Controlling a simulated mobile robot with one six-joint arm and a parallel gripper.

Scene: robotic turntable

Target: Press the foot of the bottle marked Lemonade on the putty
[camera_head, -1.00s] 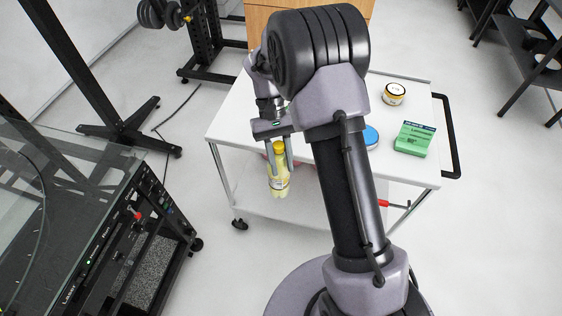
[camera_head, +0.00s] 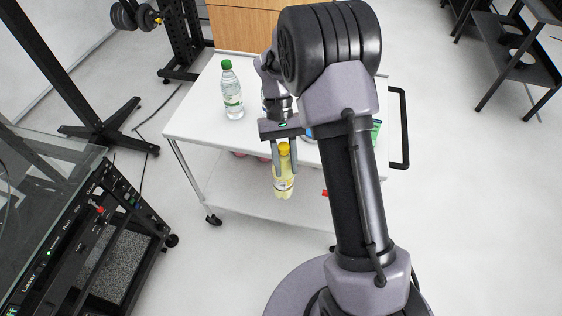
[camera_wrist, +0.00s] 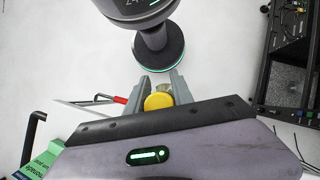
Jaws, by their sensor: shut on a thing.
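My gripper (camera_head: 284,170) is shut on a bottle with a yellow cap and pale yellow contents (camera_head: 284,185). It holds the bottle roughly upright in front of the white cart's near edge. The wrist view shows the yellow cap (camera_wrist: 158,102) between the fingers. The writing on its label is too small to read. A blue thing (camera_head: 308,133) shows on the cart top, mostly hidden by my arm; I cannot tell if it is the putty. The bottle's foot is clear of the cart top.
A clear bottle with a green cap and label (camera_head: 232,92) stands on the white cart (camera_head: 203,120). A green box (camera_head: 376,130) is partly hidden behind my arm; it also shows in the wrist view (camera_wrist: 42,160). A glass-topped equipment rack (camera_head: 105,215) stands at left.

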